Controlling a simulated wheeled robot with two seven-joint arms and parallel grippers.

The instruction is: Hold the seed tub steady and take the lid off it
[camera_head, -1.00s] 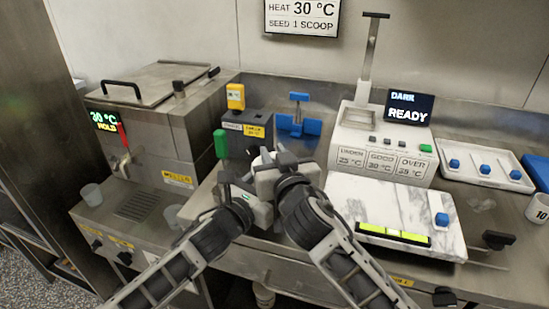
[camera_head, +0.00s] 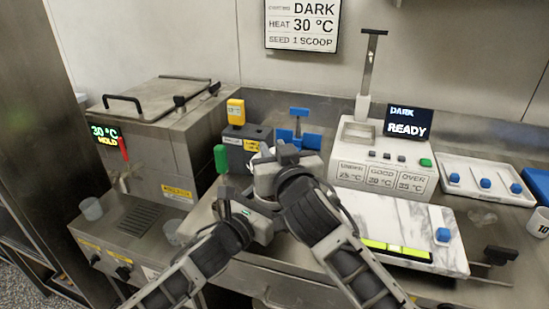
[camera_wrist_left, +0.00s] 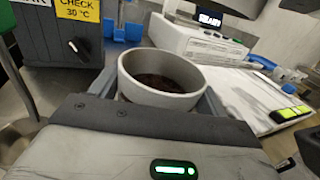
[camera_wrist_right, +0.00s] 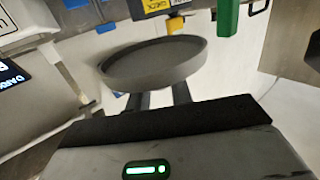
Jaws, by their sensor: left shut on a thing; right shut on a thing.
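The seed tub (camera_wrist_left: 165,98) is a pale round tub in the left wrist view, upright and open at the top, with dark seed (camera_wrist_left: 160,82) inside. My left gripper (camera_head: 243,200) is shut on the tub, with a finger on each side of it. The lid (camera_wrist_right: 152,65) is a grey round disc in the right wrist view, held by my right gripper (camera_head: 277,165). The right gripper is shut on it, above the tub and apart from its rim. In the head view my grippers hide most of the tub and lid.
A dark box with a yellow label (camera_head: 247,140) and a blue stand (camera_head: 298,130) are behind the grippers. A melter (camera_head: 165,140) is at left. A marble slab (camera_head: 400,225) and a READY display unit (camera_head: 385,160) are at right.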

